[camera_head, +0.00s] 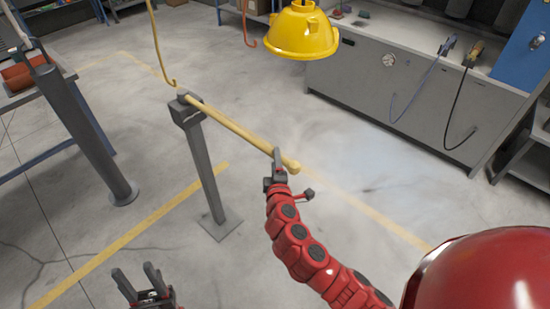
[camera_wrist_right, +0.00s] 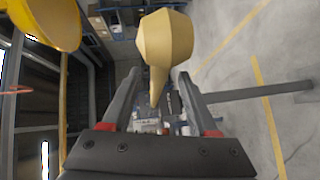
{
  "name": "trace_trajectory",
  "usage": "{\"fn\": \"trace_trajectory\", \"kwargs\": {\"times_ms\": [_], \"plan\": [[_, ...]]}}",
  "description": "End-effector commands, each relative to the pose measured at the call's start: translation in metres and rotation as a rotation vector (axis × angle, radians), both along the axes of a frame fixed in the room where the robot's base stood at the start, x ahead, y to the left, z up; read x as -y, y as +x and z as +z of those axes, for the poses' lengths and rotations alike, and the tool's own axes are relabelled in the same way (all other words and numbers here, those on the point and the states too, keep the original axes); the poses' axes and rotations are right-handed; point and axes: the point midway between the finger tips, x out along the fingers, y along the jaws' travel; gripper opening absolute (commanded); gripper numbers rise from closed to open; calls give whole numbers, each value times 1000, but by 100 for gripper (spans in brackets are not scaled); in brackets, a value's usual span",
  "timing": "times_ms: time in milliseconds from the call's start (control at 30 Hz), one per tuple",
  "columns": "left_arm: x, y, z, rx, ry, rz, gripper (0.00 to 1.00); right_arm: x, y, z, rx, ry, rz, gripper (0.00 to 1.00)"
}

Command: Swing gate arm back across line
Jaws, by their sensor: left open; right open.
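The gate arm (camera_head: 235,129) is a long yellow bar with a rounded knob (camera_head: 292,167) at its near end. It runs from the head of a grey post (camera_head: 207,175) toward the right and nearer to me. My right gripper (camera_head: 277,158) is at the knob end of the bar. In the right wrist view, the knob (camera_wrist_right: 165,40) is just beyond the open fingers (camera_wrist_right: 150,98), with the bar narrowing away between them; contact is unclear. My left gripper (camera_head: 137,285) is open and empty, low in the head view. The yellow floor line (camera_head: 130,237) passes by the post's foot.
A yellow hood (camera_head: 302,32) hangs above and behind the bar's end; it also shows in the right wrist view (camera_wrist_right: 48,18). A hook (camera_head: 160,60) hangs near the post. A dark pillar (camera_head: 85,135) stands left, a grey cabinet (camera_head: 400,90) at back right. The floor between is open.

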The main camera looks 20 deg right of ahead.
Motion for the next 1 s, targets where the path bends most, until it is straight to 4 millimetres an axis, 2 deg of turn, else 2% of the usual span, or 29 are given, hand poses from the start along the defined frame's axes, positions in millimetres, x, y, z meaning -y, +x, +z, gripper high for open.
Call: {"fn": "trace_trajectory", "kwargs": {"times_ms": [433, 467, 500, 700, 1000], "plan": [[0, 0, -30, 0, 0, 0, 50, -23, -85, 9, 1, 2, 6, 60], [0, 0, -30, 0, 0, 0, 50, -25, -90, 10, -1, 1, 5, 60], [0, 0, -17, -1, 0, 0, 50, -27, -99, 17, -6, 1, 4, 60], [0, 0, 2, 0, 0, 0, 50, -35, -129, 21, -6, 2, 5, 60], [0, 0, 7, 0, 0, 0, 50, -37, -141, 21, 1, 1, 2, 60]]}}
